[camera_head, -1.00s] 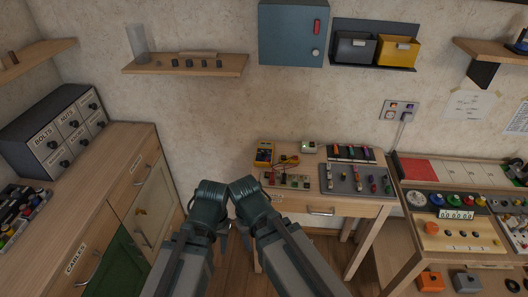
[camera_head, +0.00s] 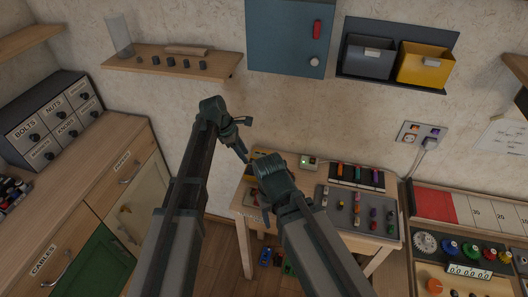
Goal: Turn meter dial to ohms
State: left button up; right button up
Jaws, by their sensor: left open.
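The yellow meter (camera_head: 257,154) lies at the back left of the small wooden table, mostly hidden by my arms. Its dial cannot be made out. My left gripper (camera_head: 244,137) is open and empty, in front of and above the meter, with its fingers pointing right and down. My right wrist is over the left part of the table, and its gripper fingers are hidden behind it.
A grey tray (camera_head: 341,214) of coloured parts and a dark rack (camera_head: 356,177) fill the table's right side. A small pale box (camera_head: 309,162) stands at the back. A blue cabinet (camera_head: 288,38) and a shelf (camera_head: 172,62) hang above.

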aim_at(253, 164)
pick_arm(q)
jog(key=shift+w+d+f+n+b, duration=0.15)
jog(key=shift+w+n, duration=0.1)
jog(key=shift+w, duration=0.15)
jog(key=shift+w+d+n+b, duration=0.15)
jog(key=shift+w+n, duration=0.1)
jog(key=shift+w, duration=0.15)
jog(key=b+x, duration=0.6)
jog(key=x, duration=0.1)
jog(key=shift+w, duration=0.1)
pick_arm(e)
notch_tip(253, 164, down, 7)
jog(key=shift+w+d, duration=0.3)
jog(key=shift+r, duration=0.1)
pick_arm(q)
jog(key=shift+c, duration=0.2)
grip_shut()
